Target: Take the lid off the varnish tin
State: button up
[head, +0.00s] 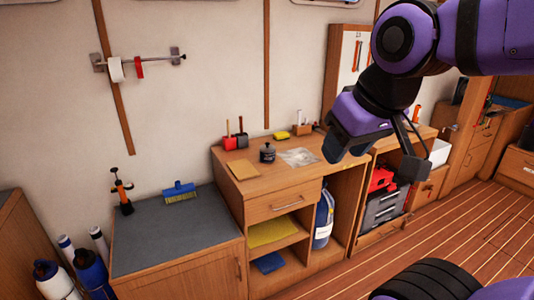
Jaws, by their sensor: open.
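The varnish tin (267,154) looks like a small dark round tin with a lighter band. It stands upright on the wooden workbench (285,187), and something dark sits on its top, which looks like its lid. The tin is too small in view to make out the lid clearly. My gripper (372,165) is open and empty, in the air in front of the bench's right part. It is well to the right of the tin and apart from it.
A clear crumpled sheet (298,157) lies right of the tin, and a tan sheet (242,170) lies left of it. Red holders (236,141) with handles stand behind. A blue brush (180,191) lies on the lower grey counter (165,238).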

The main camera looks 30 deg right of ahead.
aim_at(267, 148)
jog(key=i+l+u, duration=0.2)
jog(key=l, duration=0.25)
jog(key=i+l+u, duration=0.2)
jog(key=l, duration=0.35)
jog(key=i+l+u, duration=0.15)
jog(key=l, duration=0.35)
jog(key=i+l+u, duration=0.2)
jog(key=l, duration=0.4)
jog(key=i+l+u, duration=0.2)
jog(key=l, duration=0.35)
jog(key=l+u, duration=0.2)
jog(key=l, duration=0.4)
